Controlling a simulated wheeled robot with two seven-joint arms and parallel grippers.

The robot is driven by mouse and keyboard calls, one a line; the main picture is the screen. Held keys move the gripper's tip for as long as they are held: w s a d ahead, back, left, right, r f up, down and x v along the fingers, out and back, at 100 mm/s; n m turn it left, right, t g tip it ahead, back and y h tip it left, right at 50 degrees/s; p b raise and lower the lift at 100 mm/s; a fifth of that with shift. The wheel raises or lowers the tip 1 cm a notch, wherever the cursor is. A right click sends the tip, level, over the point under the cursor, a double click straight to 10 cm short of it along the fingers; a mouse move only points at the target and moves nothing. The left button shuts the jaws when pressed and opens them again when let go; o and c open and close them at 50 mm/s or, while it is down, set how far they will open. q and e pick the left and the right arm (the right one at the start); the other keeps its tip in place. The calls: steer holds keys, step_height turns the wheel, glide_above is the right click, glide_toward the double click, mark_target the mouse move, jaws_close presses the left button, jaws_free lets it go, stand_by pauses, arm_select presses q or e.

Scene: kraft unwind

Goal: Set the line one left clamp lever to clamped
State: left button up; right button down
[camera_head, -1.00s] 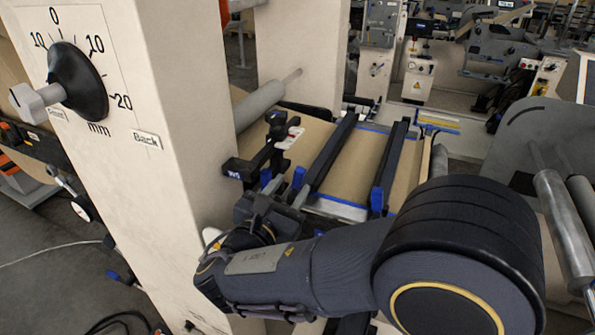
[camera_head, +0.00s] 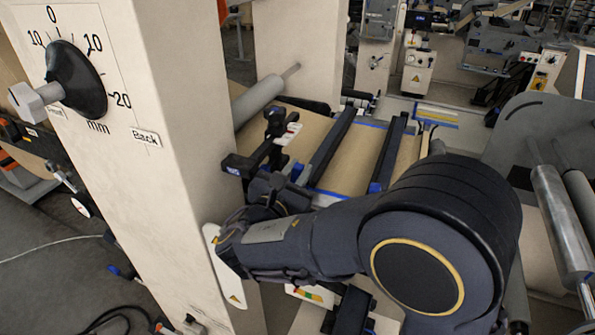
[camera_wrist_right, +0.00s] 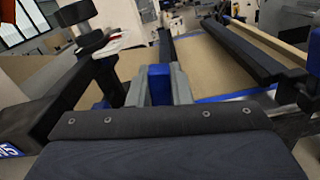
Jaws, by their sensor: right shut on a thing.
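Two dark clamp bars with blue parts lie across the brown paper web (camera_head: 352,160). The left bar (camera_head: 331,146) also shows in the wrist view, and the right bar (camera_head: 389,152) lies beside it. A blue lever end (camera_head: 297,172) sits at the near end of the left bar. My right gripper (camera_wrist_right: 158,88) is shut on this blue piece (camera_wrist_right: 159,84), with a grey finger on each side. In the head view the right gripper (camera_head: 284,184) is partly hidden by its own wrist. The lever's lower part is hidden. My left gripper is not in view.
A black bracket (camera_head: 255,160) with a labelled end stands just left of the gripper. A cream column (camera_head: 185,130) with a dial knob (camera_head: 75,83) rises at the left. Metal rollers (camera_head: 562,215) stand at the right.

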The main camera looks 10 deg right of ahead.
mark_target(314, 188)
steer(key=s+d+f+m+b, duration=0.3)
steer(key=f+m+b, duration=0.4)
steer(key=m+b, duration=0.9)
steer(key=shift+d+b, duration=0.8)
steer(key=shift+b, duration=4.85)
steer(key=c, duration=1.4)
jaws_free()
steer(key=shift+o, duration=0.4)
steer(key=shift+r, duration=0.1)
steer(key=shift+s+a, duration=0.1)
steer(key=shift+s, duration=0.05)
